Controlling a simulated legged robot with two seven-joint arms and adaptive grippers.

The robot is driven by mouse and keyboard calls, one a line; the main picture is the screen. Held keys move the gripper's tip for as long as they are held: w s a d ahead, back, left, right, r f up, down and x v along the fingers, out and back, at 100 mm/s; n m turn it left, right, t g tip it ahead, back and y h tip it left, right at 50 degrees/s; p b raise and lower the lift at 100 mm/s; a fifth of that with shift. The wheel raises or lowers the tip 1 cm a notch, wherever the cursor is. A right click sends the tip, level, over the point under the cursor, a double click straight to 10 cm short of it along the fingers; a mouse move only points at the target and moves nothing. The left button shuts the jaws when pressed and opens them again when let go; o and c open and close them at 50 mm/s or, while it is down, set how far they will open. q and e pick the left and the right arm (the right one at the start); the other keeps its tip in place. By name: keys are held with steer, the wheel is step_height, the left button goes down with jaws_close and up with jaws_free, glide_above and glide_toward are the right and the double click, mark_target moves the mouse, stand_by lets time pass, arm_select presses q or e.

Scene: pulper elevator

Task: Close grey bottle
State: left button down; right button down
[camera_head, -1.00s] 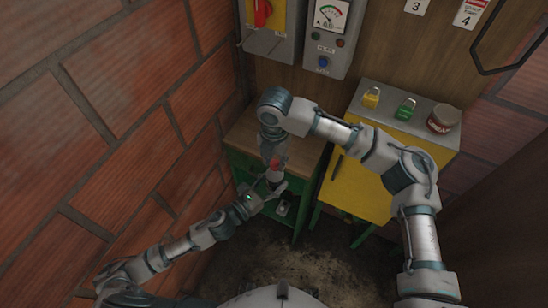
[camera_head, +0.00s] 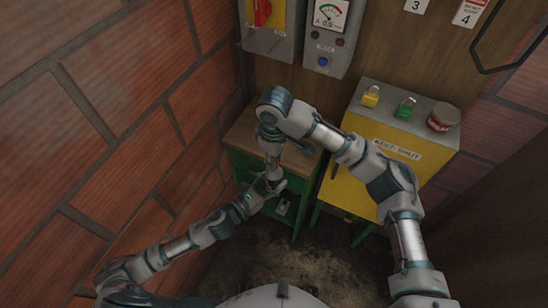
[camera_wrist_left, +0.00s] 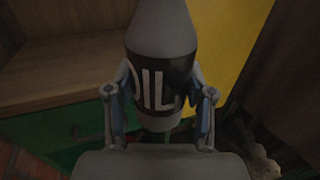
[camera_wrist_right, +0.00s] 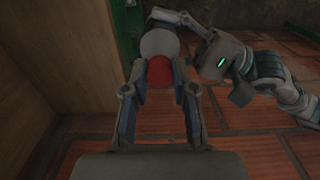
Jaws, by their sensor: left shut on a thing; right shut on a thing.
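The grey bottle (camera_wrist_left: 165,28) has a black label with white letters reading OIL. My left gripper (camera_wrist_left: 160,100) is shut around its labelled body. In the head view my left gripper (camera_head: 268,184) holds it in front of the green cabinet. A red cap (camera_wrist_right: 158,72) shows in the right wrist view, in line with the bottle's grey end (camera_wrist_right: 158,42). My right gripper (camera_wrist_right: 160,92) is shut on the cap, with a finger on either side. In the head view my right gripper (camera_head: 272,160) is directly above the left one. I cannot tell whether the cap is fully seated.
A green cabinet (camera_head: 240,162) with a wooden top stands behind the grippers. A brick wall (camera_head: 120,130) is close at left.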

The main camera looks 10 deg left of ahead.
steer(key=m, duration=0.5)
steer(key=shift+a, duration=0.2)
steer(key=c, duration=0.8)
jaws_free()
steer(key=shift+d, duration=0.1)
steer(key=shift+c, duration=0.2)
step_height(320, 180, up, 12)
steer(key=shift+f, duration=0.1)
